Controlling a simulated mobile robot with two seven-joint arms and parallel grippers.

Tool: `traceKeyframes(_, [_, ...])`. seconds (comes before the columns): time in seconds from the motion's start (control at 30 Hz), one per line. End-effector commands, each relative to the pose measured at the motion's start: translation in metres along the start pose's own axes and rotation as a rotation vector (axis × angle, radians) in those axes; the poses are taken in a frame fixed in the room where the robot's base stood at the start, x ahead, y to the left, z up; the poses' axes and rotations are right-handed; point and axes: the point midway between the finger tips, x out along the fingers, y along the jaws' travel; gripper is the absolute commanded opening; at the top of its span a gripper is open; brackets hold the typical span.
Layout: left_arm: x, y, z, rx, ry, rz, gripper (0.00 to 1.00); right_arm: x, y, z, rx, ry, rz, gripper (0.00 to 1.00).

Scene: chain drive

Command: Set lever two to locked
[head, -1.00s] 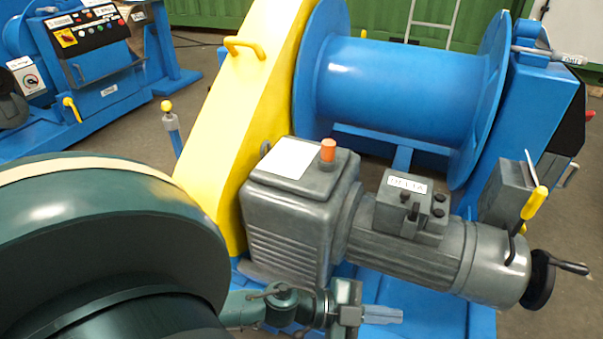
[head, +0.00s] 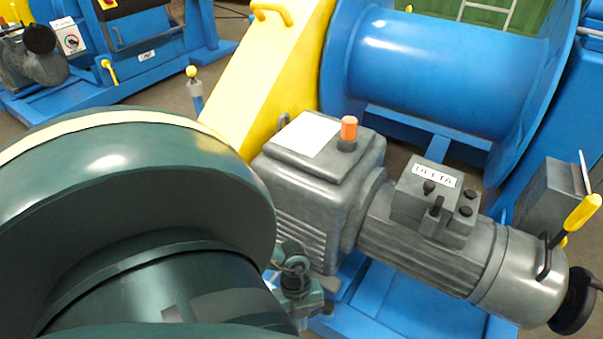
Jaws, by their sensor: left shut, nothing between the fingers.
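A lever with a yellow grip (head: 580,215) stands tilted at the right end of the grey DELTA motor (head: 425,240). Another lever with a round yellow knob (head: 192,74) stands upright left of the yellow guard. I see no number on either, so I cannot tell which is lever two. My left gripper (head: 318,299) is low in the picture, below the grey gearbox (head: 320,180), partly hidden by my dark green arm. It is shut and empty, and apart from both levers. My right gripper is not in view.
A blue drum (head: 450,70) and sloping yellow guard (head: 265,95) stand behind the gearbox. An orange cap (head: 348,128) sticks up from the gearbox. A black handwheel (head: 575,300) is at the lower right. A second blue machine (head: 130,90) stands at the far left.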

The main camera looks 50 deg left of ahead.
Motion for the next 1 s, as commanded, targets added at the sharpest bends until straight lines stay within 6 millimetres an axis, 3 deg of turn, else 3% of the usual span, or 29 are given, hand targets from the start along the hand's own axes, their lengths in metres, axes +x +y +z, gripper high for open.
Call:
traceKeyframes(0.03, [0.017,0.0,0.001,-0.001,0.003,-0.001,0.0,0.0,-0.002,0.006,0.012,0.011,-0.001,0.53])
traceKeyframes(0.33, [0.081,-0.001,0.001,0.0,0.003,-0.002,0.0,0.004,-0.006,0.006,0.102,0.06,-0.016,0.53])
traceKeyframes(0.4, [0.074,0.0,0.017,0.0,-0.004,-0.002,0.0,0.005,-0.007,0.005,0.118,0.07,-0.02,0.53])
traceKeyframes(0.6, [0.068,0.0,0.036,0.0,0.0,-0.001,0.0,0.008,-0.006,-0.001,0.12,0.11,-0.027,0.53])
traceKeyframes(1.0, [0.065,0.0,0.039,0.0,0.002,-0.002,0.0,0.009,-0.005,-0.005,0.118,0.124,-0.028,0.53])
